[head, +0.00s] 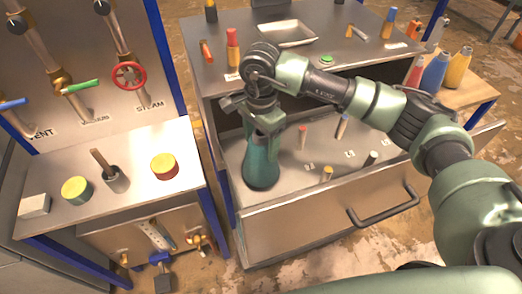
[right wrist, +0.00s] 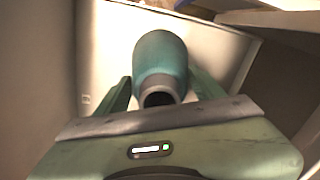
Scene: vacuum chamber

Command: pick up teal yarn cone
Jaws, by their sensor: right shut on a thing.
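The teal yarn cone (head: 261,165) stands upright, wide end down, in the left part of an open drawer (head: 310,210). My right gripper (head: 266,133) comes down on it from above and is shut on its narrower upper part. In the right wrist view the cone (right wrist: 160,62) sits between the two fingers of my right gripper (right wrist: 158,90), its open narrow end toward the camera. I cannot tell whether its base touches the drawer floor. My left gripper is not in view.
The drawer also holds several small pegs and labels, including a yellow-topped one (head: 327,174). A side bench (head: 125,205) stands at left. Colored bottles (head: 436,72) stand at right.

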